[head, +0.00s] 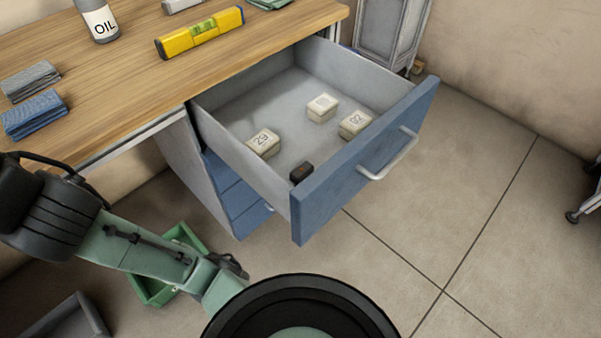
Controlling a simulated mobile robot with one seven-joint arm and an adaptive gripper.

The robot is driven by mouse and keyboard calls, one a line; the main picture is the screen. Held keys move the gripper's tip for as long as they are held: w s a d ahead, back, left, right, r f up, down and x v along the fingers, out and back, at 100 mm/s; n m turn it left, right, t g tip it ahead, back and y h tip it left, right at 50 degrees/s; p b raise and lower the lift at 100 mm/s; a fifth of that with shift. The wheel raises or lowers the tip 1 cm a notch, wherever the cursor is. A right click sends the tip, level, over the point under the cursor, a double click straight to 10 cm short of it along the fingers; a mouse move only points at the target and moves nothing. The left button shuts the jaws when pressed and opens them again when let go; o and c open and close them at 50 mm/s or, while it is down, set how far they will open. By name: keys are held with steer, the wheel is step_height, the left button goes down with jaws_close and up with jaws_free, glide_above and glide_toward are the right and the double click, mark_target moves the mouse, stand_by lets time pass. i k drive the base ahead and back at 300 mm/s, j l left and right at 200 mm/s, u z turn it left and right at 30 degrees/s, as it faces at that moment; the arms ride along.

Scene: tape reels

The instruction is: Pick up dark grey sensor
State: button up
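A small dark block (301,172), which looks like the dark grey sensor, sits on the drawer floor in the near corner, close against the blue front panel. The open drawer (335,190) has grey walls and a blue front with a silver handle. My green and black arm reaches in from the left, below the desk and left of the drawer. Its far end runs down behind the black round part of my body at the bottom, and I cannot make out my gripper or its fingers. The arm is apart from the dark block.
Three pale numbered boxes stand in the drawer: left (263,144), back (322,107) and right (355,123). The desk top holds a yellow level (200,32), an oil bottle (98,18) and folded cloths (34,116). A green bin (152,291) is on the floor.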

mark_target(298, 175)
steer(key=l+u, duration=0.1)
steer(key=u, duration=1.55)
steer(key=l+u, duration=0.3)
steer(key=u, duration=0.15)
steer(key=l+u, duration=0.25)
steer(key=u, duration=0.15)
steer(key=k+l+u, duration=0.15)
steer(key=u, duration=0.3)
steer(key=k+l+u, duration=0.75)
steer(key=k+l, duration=0.75)
steer(key=k, duration=0.2)
steer(key=i+u, duration=0.05)
